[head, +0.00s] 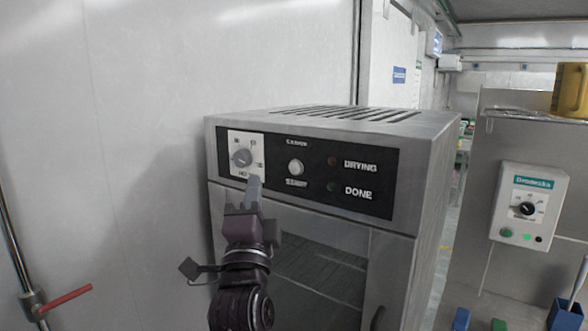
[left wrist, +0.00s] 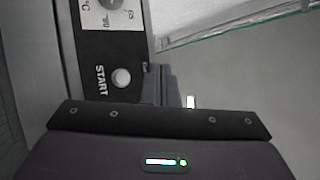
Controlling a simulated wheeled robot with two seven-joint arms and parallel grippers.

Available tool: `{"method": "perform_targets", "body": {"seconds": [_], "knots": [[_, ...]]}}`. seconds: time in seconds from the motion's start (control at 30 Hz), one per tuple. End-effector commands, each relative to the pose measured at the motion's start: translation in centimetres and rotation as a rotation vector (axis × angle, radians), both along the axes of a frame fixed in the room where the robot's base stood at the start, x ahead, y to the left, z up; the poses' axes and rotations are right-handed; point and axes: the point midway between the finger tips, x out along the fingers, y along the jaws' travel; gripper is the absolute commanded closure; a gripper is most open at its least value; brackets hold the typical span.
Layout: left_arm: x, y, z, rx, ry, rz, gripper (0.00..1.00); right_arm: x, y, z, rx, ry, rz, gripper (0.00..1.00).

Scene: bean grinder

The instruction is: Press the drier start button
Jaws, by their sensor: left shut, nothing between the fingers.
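The drier (head: 310,220) is a grey metal box with a black control panel (head: 378,178). The round white start button (head: 295,167) sits on the panel, right of a grey dial (head: 241,158) on a white plate. In the left wrist view the button (left wrist: 121,78) is beside the word START. My left gripper (head: 254,183) is shut and empty, with its tips in front of the panel, below the dial and lower left of the button. In the left wrist view its fingers (left wrist: 160,82) are beside the button; contact cannot be told. My right gripper is out of view.
Red DRYING (head: 332,161) and green DONE (head: 331,187) lamps sit right of the button. A glazed door (head: 312,272) is below the panel. A white control box (head: 529,204) and a yellow container (head: 570,90) are at the right. A wall stands close at the left.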

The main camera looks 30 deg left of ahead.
Motion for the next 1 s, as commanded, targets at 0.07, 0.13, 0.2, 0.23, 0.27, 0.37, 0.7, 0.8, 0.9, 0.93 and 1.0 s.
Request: {"method": "perform_targets", "body": {"seconds": [0.07, 0.13, 0.2, 0.23, 0.27, 0.37, 0.7, 0.8, 0.9, 0.93, 1.0], "knots": [[0.7, -0.1, 0.0, 0.001, 0.0, 0.001, 1.0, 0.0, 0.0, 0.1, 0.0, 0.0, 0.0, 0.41], [1.6, -0.2, 0.1, 0.001, 0.0, 0.001, 1.0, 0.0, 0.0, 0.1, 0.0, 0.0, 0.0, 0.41], [2.6, -0.2, 0.1, 0.0, -0.001, 0.001, 1.0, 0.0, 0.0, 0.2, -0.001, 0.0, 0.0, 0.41], [3.0, -0.2, 0.1, 0.0, -0.001, 0.001, 1.0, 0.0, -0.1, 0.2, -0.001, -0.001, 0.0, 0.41], [3.5, -0.2, 0.0, -0.001, 0.0, 0.002, 1.0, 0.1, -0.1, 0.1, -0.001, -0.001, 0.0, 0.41], [4.9, -0.4, 0.1, -0.002, -0.001, 0.001, 1.0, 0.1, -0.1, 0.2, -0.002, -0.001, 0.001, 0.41], [8.0, -0.6, 0.1, 0.0, 0.001, 0.0, 1.0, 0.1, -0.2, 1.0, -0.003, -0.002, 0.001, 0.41], [8.3, -0.7, 0.1, -0.001, 0.0, -0.001, 1.0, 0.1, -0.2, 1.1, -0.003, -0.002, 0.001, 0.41], [8.3, -0.7, 0.0, 0.0, 0.0, -0.001, 1.0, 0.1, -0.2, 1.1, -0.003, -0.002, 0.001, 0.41], [8.4, -0.7, 0.0, 0.0, 0.0, -0.001, 1.0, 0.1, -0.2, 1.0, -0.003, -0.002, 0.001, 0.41], [8.3, -0.7, 0.0, 0.0, 0.0, -0.001, 1.0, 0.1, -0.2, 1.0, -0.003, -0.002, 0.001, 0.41]]}}
